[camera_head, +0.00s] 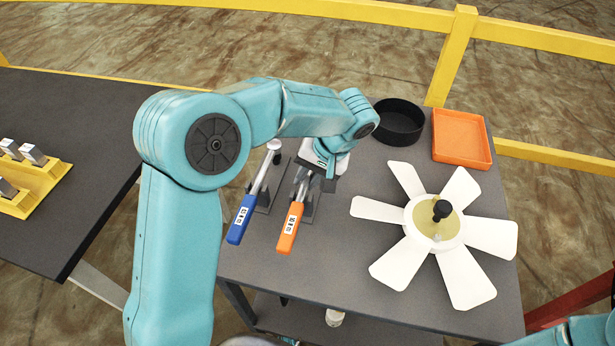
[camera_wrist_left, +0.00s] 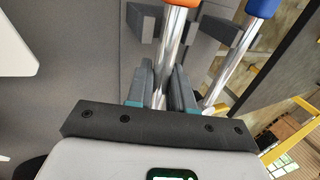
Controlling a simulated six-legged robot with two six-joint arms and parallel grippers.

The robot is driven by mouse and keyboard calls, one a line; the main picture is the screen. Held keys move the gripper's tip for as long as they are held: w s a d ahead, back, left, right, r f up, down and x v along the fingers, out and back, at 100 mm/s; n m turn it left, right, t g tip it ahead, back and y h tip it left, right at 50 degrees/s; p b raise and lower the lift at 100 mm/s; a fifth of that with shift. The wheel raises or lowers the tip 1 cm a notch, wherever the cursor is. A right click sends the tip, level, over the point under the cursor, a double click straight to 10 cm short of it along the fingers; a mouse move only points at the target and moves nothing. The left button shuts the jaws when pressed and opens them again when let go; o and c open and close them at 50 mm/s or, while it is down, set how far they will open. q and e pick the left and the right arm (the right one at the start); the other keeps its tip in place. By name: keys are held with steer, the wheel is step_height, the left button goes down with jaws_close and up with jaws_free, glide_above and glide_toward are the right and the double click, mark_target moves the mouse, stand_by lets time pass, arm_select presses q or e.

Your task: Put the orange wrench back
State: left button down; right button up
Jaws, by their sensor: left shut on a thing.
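The orange wrench (camera_head: 290,228) has an orange handle with a white label and a metal shaft. Its handle points toward the front of the dark table (camera_head: 340,275). My left gripper (camera_head: 322,168) is shut on the shaft, which runs between the two fingers in the left wrist view (camera_wrist_left: 165,90). The shaft lies at a dark holder (camera_head: 311,207); whether it rests in it cannot be told. The wrench's head is hidden by my gripper. My right gripper is out of view.
A blue wrench (camera_head: 241,220) lies in its own holder just left of the orange one. A white fan (camera_head: 436,222), a black round bowl (camera_head: 398,122) and an orange tray (camera_head: 461,138) stand to the right. A yellow rack (camera_head: 38,185) is on the left table.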

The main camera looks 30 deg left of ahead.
arm_select(q)
steer(key=c, duration=1.3)
jaws_free()
steer(key=shift+s+f, duration=0.1)
steer(key=shift+s, duration=0.05)
steer(key=o, duration=0.3)
steer(key=shift+f, duration=0.3)
steer(key=v, duration=0.5)
steer(key=p+v, duration=0.1)
steer(key=v, duration=0.5)
steer(key=p+v, duration=0.1)
steer(key=v, duration=0.4)
steer(key=shift+a+r, duration=0.15)
steer(key=shift+r, duration=0.3)
